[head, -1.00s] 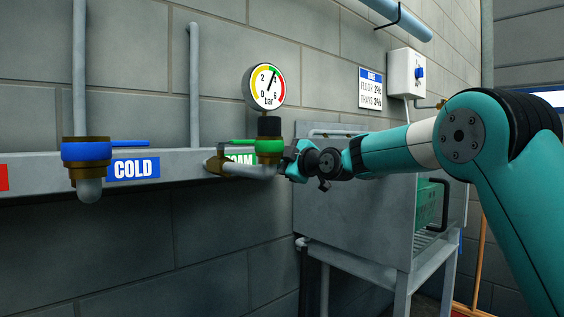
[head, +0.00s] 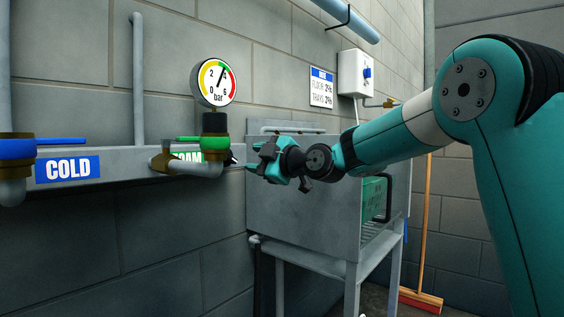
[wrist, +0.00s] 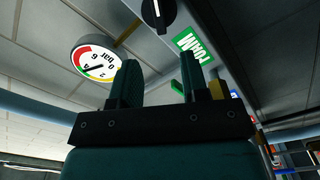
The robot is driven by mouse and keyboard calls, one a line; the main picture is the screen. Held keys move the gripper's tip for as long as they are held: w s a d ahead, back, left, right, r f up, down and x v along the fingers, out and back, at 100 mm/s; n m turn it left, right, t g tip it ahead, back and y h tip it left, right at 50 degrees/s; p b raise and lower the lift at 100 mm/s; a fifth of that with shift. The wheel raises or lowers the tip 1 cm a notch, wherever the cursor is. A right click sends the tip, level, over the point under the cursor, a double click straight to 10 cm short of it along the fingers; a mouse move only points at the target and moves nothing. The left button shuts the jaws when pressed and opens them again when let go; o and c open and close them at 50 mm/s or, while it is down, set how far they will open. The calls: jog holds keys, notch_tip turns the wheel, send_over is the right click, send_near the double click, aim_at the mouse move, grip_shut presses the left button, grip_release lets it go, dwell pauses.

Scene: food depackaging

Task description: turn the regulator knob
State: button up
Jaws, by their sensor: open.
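A black knob (wrist: 158,14) with a pale pointer line shows at the top of the wrist view. The round pressure gauge (head: 215,82) stands above a black cylinder (head: 214,122) and also shows in the wrist view (wrist: 95,62). My gripper (head: 258,160) is right of the green valve, apart from it. In the wrist view, my gripper (wrist: 162,80) has its two fingers apart with nothing between them. The knob lies beyond the fingertips.
A grey rail (head: 110,178) carries the cold valve (head: 15,150) and the green foam valve (head: 214,143). A metal sink unit (head: 300,215) stands below my arm. A white box with a blue knob (head: 366,72) hangs on the wall. A broom (head: 421,299) stands behind right.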

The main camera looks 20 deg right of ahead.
jog(key=v, duration=0.8)
jog(key=s+a+f+m+g, duration=0.4)
jog(key=s+a+f+g, duration=0.5)
jog(key=s+a+f, duration=0.35)
jog(key=s+f+m+g+h, duration=0.25)
jog(key=s+f+g, duration=0.2)
jog(key=s, duration=0.55)
jog(key=s+f+m+g+h, duration=0.1)
jog(key=s+f+m+g, duration=0.3)
jog(key=s, duration=0.6)
notch_tip(320, 180, up, 35)
jog(key=t+p, duration=0.1)
jog(key=p, duration=3.4)
jog(key=shift+f+n, duration=0.15)
jog(key=shift+n, duration=0.2)
